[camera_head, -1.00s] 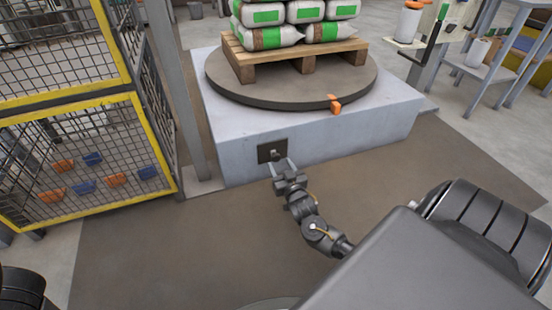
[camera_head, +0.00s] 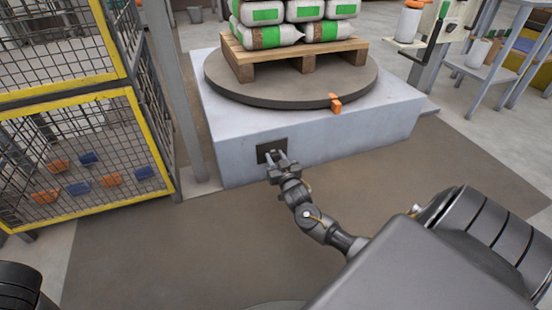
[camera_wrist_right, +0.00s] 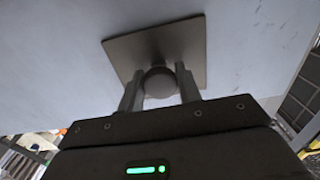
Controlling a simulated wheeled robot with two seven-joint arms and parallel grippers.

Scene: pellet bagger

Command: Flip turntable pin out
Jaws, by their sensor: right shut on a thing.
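The turntable (camera_head: 225,87) is a round grey disc on a pale blue-grey base (camera_head: 350,132). A dark square plate (camera_head: 262,148) sits on the base's front face. In the right wrist view the plate (camera_wrist_right: 190,45) carries a dark round-ended pin (camera_wrist_right: 160,82). My right gripper (camera_head: 276,158) is at the plate. In the right wrist view its two fingers (camera_wrist_right: 160,88) stand on either side of the pin and are shut on it. The fingers hide part of the pin in the head view. My left gripper is not in view.
A wooden pallet (camera_head: 290,65) with stacked white and green bags (camera_head: 268,37) stands on the turntable. An orange block (camera_head: 335,103) is at the turntable's rim. A yellow-framed mesh cage (camera_head: 80,160) and a grey post (camera_head: 176,90) stand at left. The floor in front of the base is clear.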

